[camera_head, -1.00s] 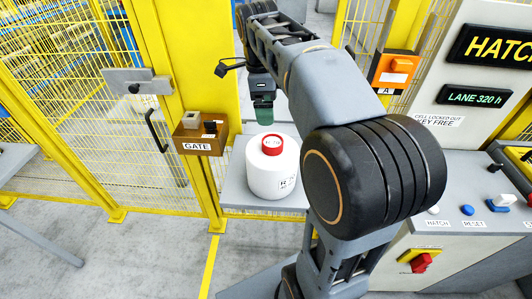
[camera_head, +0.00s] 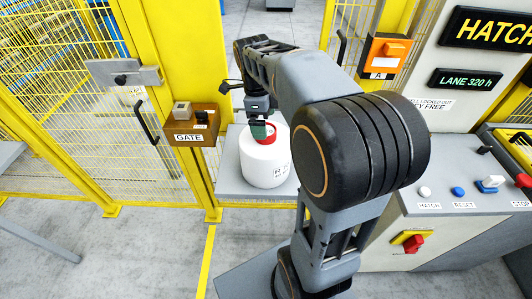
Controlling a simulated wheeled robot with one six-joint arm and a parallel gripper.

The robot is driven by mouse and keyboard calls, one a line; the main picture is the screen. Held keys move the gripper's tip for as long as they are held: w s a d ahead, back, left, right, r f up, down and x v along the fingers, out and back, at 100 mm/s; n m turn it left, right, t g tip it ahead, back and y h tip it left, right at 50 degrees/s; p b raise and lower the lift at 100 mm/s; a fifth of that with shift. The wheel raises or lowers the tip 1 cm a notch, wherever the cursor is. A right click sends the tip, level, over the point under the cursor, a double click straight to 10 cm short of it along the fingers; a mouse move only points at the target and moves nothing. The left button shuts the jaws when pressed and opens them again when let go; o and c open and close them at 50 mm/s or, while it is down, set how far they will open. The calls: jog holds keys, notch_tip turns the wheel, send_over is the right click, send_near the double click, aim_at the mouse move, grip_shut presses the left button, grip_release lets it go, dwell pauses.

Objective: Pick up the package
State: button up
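The package (camera_head: 265,163) is a white yarn bobbin with a red core (camera_head: 271,137) on top and a printed label on its side. It stands upright on a small grey shelf (camera_head: 232,186) by the yellow fence post. My gripper (camera_head: 258,130) points down over the top of the package and covers part of the red core. Whether its fingers touch the core, and how far apart they are, cannot be made out.
A brown box marked GATE (camera_head: 191,131) is left of the shelf, close to my gripper. A yellow mesh fence (camera_head: 95,130) stands at the left. A control console (camera_head: 470,215) with buttons and a red switch stands at the right. An orange device (camera_head: 385,50) hangs on the post behind.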

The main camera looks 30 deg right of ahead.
aim_at(266, 151)
jog(key=shift+s+d+f, duration=0.1)
jog(key=shift+f, duration=0.75)
jog(key=shift+s+d+f, duration=0.1)
jog(key=shift+f, duration=0.7)
jog(key=shift+c, duration=0.2)
grip_shut()
jog(key=shift+w+r, duration=0.1)
jog(key=shift+r, duration=0.05)
